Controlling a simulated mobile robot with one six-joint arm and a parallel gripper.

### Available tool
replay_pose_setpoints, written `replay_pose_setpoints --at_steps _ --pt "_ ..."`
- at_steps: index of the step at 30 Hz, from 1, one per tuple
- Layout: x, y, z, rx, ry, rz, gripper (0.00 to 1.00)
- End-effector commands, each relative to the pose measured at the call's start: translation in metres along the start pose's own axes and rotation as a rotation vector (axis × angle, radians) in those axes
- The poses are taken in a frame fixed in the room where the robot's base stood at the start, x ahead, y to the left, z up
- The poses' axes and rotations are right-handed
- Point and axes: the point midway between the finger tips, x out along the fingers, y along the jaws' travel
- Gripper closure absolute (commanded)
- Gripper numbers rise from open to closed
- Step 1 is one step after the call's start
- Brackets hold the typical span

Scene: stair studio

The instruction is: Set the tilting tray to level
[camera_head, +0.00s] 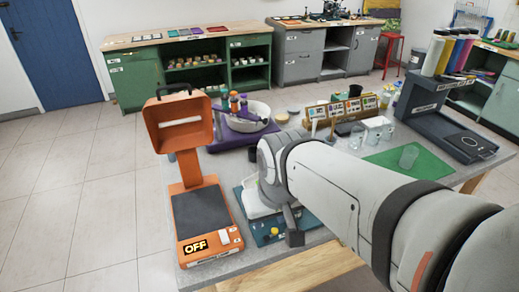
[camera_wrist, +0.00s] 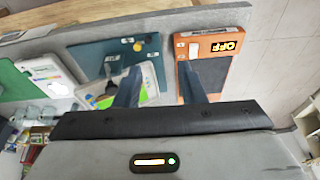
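A teal-based device (camera_head: 261,236) stands on the table beside the orange unit, with a whitish tray-like top (camera_head: 256,206) partly hidden by my arm. It looks like the tilting tray, but I cannot be sure. In the wrist view its teal base (camera_wrist: 92,58) shows a small yellow knob (camera_wrist: 138,46), and a white and green part lies behind my left finger. I cannot tell the tray's tilt. My gripper (camera_wrist: 160,82) is open, fingers apart with nothing seen between them. In the head view a dark finger (camera_head: 292,226) is over or beside the teal device's right side.
An orange unit (camera_head: 205,246) with an "OFF" display stands close on the left. A purple stand (camera_head: 232,136) with a white bowl is behind. A green mat (camera_head: 412,168) with a clear cup and a dark rack (camera_head: 425,108) are at the right. Open floor lies left.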

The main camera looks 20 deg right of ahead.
Motion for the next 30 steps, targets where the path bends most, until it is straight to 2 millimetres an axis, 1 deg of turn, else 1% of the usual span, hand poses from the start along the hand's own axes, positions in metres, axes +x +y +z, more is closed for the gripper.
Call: replay_pose_setpoints --at_steps 1,4,6,8,11,14,21,24,27,30 --pt "0.0 0.0 0.0 -0.001 0.0 0.0 0.6" --pt "0.001 0.001 -0.003 -0.025 -0.005 0.001 0.52" --pt "0.004 0.001 -0.007 -0.087 -0.015 0.002 0.52" --pt "0.006 0.004 -0.015 -0.163 -0.027 0.003 0.52" --pt "0.01 0.015 -0.03 -0.344 -0.06 0.002 0.52" --pt "0.015 0.03 -0.049 -0.561 -0.097 -0.01 0.52" --pt "0.027 0.071 -0.089 -1.089 -0.171 -0.084 0.52" --pt "0.032 0.087 -0.101 -1.277 -0.189 -0.127 0.52" --pt "0.035 0.1 -0.111 -1.425 -0.196 -0.163 0.52" --pt "0.037 0.109 -0.116 -1.525 -0.199 -0.19 0.52"
